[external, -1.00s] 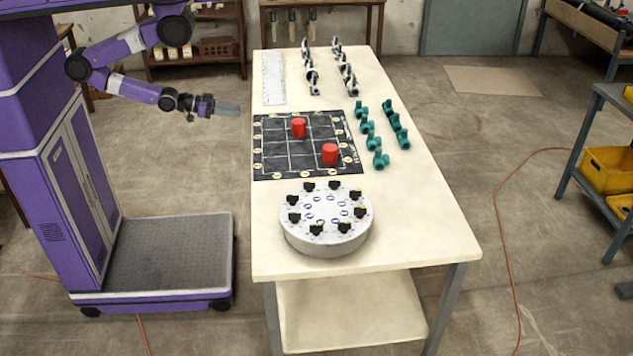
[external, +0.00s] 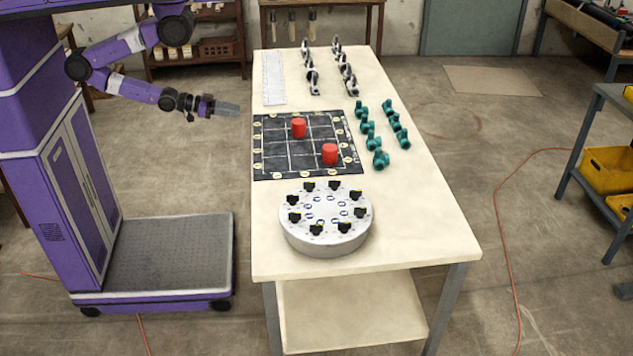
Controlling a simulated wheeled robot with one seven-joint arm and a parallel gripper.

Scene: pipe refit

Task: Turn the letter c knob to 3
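A round grey panel (external: 326,242) stands at the near end of the table. Several black knobs with small yellow marks sit in a ring on its top, among them one at the front (external: 316,229) and one at the back right (external: 355,195). The letters and numbers are too small to read, so I cannot tell which knob is c or where it points. My gripper (external: 227,109) is in the air left of the table's far half, well away from the panel. It points right, and I cannot tell whether its fingers are apart.
A black grid board (external: 275,160) with two red cylinders (external: 299,128) (external: 330,154) lies behind the panel. Several teal fittings (external: 380,159) stand on the right, and grey fittings (external: 314,88) and a white strip (external: 273,78) farther back. The table's near right is clear.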

